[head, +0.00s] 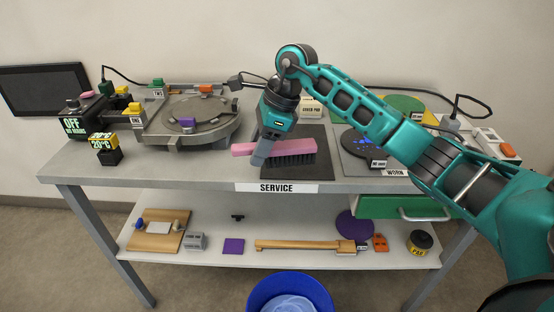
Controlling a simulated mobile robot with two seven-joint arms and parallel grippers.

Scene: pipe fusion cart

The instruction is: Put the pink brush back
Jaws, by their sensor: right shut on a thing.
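The pink brush (296,147) has a long pink back with dark bristles facing down. It is at the dark service mat (310,170) on the bench top, near the front edge. My right gripper (262,152) points down and is shut on the brush near its left end. I cannot tell whether the bristles touch the mat or hang just above it. The finger in front hides part of the brush. My left gripper is not in view.
A round grey machine (190,115) stands left on the bench, with a control box (85,115) beside it. A worn-labelled tray (360,165) lies right of the mat. The lower shelf (290,257) holds a wooden-handled tool and small parts. A blue bin (258,292) stands in front.

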